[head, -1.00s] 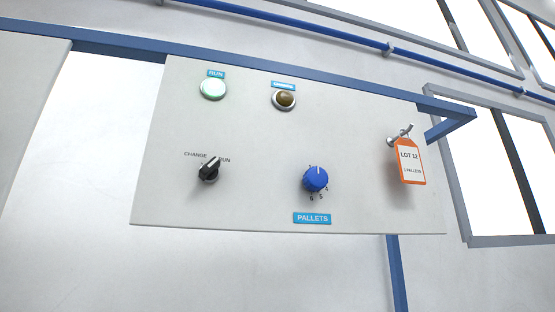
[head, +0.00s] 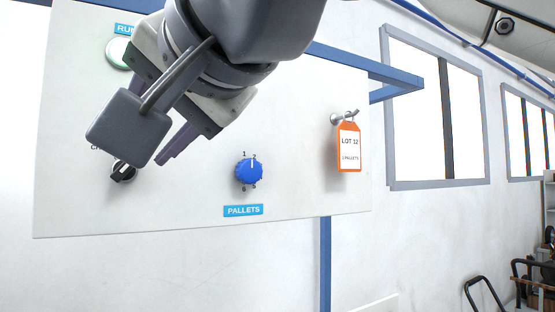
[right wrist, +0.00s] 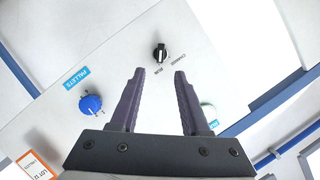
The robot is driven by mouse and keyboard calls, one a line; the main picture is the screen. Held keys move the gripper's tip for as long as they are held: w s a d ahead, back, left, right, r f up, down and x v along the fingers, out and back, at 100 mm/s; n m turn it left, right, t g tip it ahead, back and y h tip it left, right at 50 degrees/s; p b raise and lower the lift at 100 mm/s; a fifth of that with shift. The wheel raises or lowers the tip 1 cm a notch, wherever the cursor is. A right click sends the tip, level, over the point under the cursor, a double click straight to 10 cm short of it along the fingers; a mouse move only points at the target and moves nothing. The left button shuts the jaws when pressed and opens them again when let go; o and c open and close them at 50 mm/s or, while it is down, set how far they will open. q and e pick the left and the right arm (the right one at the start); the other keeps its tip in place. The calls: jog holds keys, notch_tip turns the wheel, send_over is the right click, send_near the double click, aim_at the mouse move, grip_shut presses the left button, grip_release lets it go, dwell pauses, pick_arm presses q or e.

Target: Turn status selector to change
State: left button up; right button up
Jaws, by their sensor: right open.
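The status selector (head: 122,174) is a black knob on the white panel (head: 75,215). In the head view its upper part and labels are mostly covered by my right gripper; its visible handle slants lower left to upper right. In the right wrist view the selector (right wrist: 160,53) lies just beyond the fingertips, roughly centred between them, with the RUN and CHANGE labels beside it. My right gripper (right wrist: 158,73) is open and empty, its two purple fingers apart and not around the knob. My left gripper is in neither view.
The blue pallets dial (head: 249,172) sits right of the selector. The green-white RUN lamp (head: 118,54) is partly hidden by my arm. An orange-edged LOT 12 tag (head: 348,147) hangs from a hook at the panel's right. The second lamp is hidden in the head view.

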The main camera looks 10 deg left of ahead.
aim_at(124, 170)
jog(key=p+x, duration=0.3)
jog(key=x, duration=0.7)
jog(key=shift+p, duration=0.3)
jog(key=shift+w, duration=0.1)
grip_shut()
